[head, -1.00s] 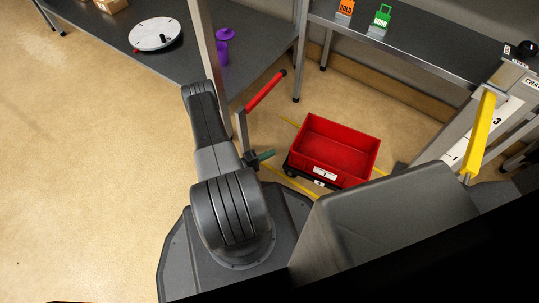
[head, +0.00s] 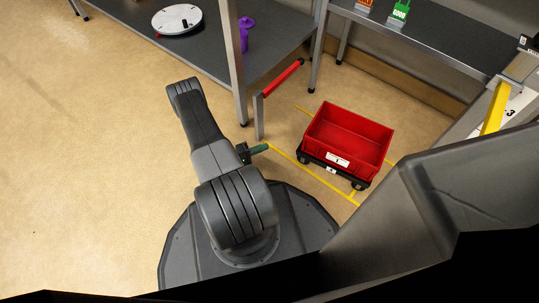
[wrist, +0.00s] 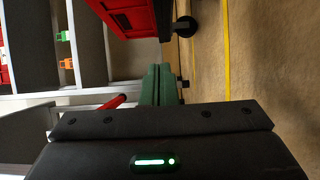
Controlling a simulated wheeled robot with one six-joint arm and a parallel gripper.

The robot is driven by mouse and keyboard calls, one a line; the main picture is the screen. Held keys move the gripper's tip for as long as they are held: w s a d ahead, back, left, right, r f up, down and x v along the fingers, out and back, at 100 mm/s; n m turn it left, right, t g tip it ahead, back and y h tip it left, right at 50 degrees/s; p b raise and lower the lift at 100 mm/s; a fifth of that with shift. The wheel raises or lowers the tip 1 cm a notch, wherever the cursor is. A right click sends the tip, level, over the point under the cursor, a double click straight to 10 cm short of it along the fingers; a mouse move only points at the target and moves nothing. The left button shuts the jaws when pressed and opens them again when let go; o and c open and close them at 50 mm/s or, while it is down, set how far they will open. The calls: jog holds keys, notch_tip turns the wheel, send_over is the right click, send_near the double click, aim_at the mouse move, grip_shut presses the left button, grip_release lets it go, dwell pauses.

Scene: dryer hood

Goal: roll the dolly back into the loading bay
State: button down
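The dolly (head: 361,186) is a low black wheeled base carrying a red open crate (head: 352,136) with a white label. It stands on the floor between yellow floor lines (head: 312,175) that mark a bay. Whether every wheel is inside the lines is unclear. My gripper (head: 264,148) has green fingers and is left of the dolly, apart from it, near one line's end. In the wrist view its fingers (wrist: 160,84) lie together, shut with nothing visible between them. The crate's underside edge and a black wheel (wrist: 185,27) show beyond them.
A red-topped barrier (head: 282,78) on a grey post stands just behind my gripper. A dark table (head: 210,45) is behind left, a shelf (head: 440,38) with orange and green signs behind right. A yellow bar (head: 494,108) stands at right. Open floor lies left.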

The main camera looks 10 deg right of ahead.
jog(key=shift+t, duration=0.3)
jog(key=s+a, duration=0.1)
jog(key=a, duration=0.3)
jog(key=s+a+p, duration=0.1)
jog(key=s+a, duration=0.1)
jog(key=a, duration=0.2)
jog(key=s+a+p, duration=0.1)
jog(key=a, duration=0.3)
jog(key=shift+s+a+f, duration=0.15)
jog(key=shift+f, duration=0.25)
jog(key=shift+s+a+f, duration=0.1)
jog(key=shift+s+a, duration=0.15)
jog(key=shift+a, duration=0.05)
